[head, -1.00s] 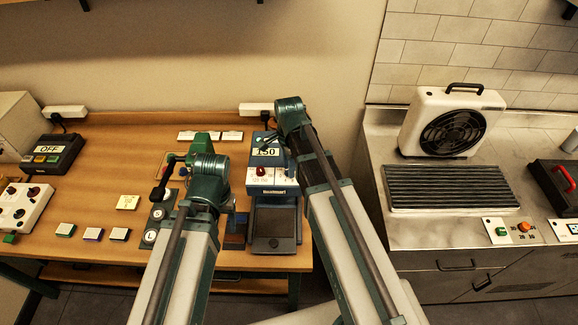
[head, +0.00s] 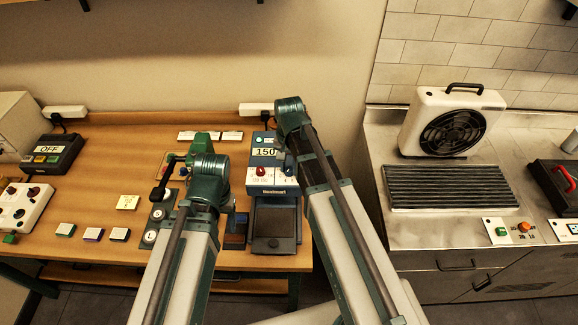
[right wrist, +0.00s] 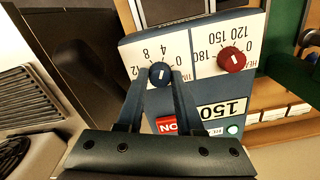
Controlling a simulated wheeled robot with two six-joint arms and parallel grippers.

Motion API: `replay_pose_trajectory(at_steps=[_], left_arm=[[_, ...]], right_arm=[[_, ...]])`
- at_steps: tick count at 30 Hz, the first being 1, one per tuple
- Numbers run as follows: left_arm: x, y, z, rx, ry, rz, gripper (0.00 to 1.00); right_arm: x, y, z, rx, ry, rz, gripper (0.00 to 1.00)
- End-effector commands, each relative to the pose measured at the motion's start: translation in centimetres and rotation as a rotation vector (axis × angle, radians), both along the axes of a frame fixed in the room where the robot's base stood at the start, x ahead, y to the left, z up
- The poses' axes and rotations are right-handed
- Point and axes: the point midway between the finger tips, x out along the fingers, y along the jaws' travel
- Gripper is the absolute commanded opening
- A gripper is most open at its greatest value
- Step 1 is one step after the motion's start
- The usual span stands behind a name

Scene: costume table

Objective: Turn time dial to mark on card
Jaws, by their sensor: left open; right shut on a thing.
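The blue time dial (right wrist: 160,75) is on the white front panel of a blue press (head: 265,141), beside a number scale upside down in the right wrist view. The dial's white mark runs nearly upright there; which number it meets is unclear. My right gripper (right wrist: 161,80) is shut on the dial, one finger on each side.
A red dial (right wrist: 231,60) and a 150 display (right wrist: 221,110) are close to the right gripper. White cards (head: 208,135) lie behind. A steel counter with a fan (head: 452,125) is right.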

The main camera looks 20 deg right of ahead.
Motion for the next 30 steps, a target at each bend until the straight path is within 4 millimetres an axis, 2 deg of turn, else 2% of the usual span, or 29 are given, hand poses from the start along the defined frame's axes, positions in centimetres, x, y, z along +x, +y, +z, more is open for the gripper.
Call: replay_pose_trajectory(at_steps=[18, 30], left_arm=[[0.0, 0.0, -0.01, 0.0, 0.0, 0.0, 0.65], [0.0, 0.0, -0.01, 0.0, 0.0, 0.0, 0.65]], right_arm=[[-0.02, 0.02, -0.01, 0.0, 0.001, 0.57, 0.0], [-0.03, 0.01, -0.01, 0.0, 0.001, 0.816, 0.0]])
